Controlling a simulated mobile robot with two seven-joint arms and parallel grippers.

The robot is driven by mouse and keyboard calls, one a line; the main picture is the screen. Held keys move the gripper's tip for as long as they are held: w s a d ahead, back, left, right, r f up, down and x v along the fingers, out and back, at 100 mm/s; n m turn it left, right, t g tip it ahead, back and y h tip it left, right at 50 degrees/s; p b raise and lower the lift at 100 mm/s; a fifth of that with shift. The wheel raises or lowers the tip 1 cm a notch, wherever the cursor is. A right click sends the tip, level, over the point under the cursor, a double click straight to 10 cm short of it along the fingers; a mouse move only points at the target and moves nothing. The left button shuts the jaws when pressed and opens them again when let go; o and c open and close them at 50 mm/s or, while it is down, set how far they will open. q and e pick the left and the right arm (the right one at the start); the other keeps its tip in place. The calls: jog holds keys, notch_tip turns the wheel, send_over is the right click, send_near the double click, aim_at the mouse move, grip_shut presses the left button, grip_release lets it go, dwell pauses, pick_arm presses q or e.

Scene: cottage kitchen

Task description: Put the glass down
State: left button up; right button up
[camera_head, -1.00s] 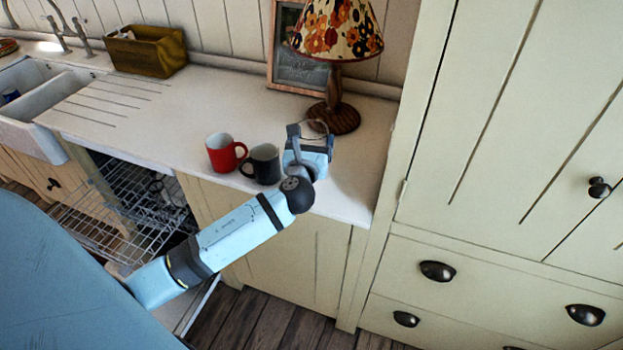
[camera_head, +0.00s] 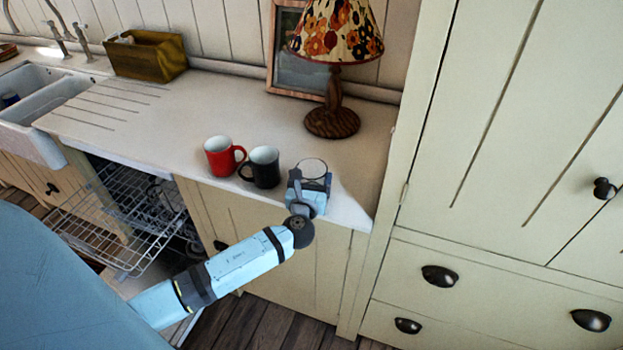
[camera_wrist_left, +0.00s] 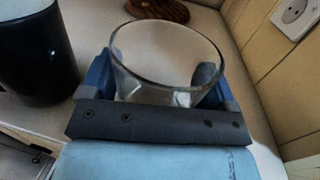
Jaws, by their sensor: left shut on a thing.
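The clear glass (camera_head: 312,167) is at the right end of the white counter, to the right of the black mug. My left gripper (camera_head: 311,180) is shut on it. In the left wrist view the glass (camera_wrist_left: 168,60) stands upright between the two fingers (camera_wrist_left: 165,80), its round rim above them. Its base is hidden by the gripper, so I cannot tell whether it touches the counter (camera_head: 355,150). My right gripper is not in view.
A black mug (camera_head: 263,167) stands close to the left of the gripper, with a red mug (camera_head: 219,158) beside it. A lamp (camera_head: 333,115) stands behind. An open dishwasher rack (camera_head: 120,230) is at lower left. A tall cupboard (camera_head: 480,120) bounds the right.

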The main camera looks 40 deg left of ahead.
pick_arm(q)
jog(key=shift+f, duration=0.1)
jog(key=o, duration=0.9)
jog(key=shift+o, duration=0.2)
jog(key=shift+r, duration=0.2)
jog(key=r+b+v, duration=0.1)
jog(key=v, duration=1)
jog(key=s+d+f+n+g+h, duration=0.3)
jog(key=s+d+f+n+h, duration=0.2)
jog(key=n, duration=0.9)
jog(key=s+d+f+n+g+h, duration=0.3)
jog(key=s+d+f+n+h, duration=0.3)
jog(key=s+f+n, duration=0.5)
jog(key=s+d+n, duration=0.1)
jog(key=n, duration=0.2)
jog(key=shift+d+f, duration=0.25)
jog(key=shift+d, duration=0.15)
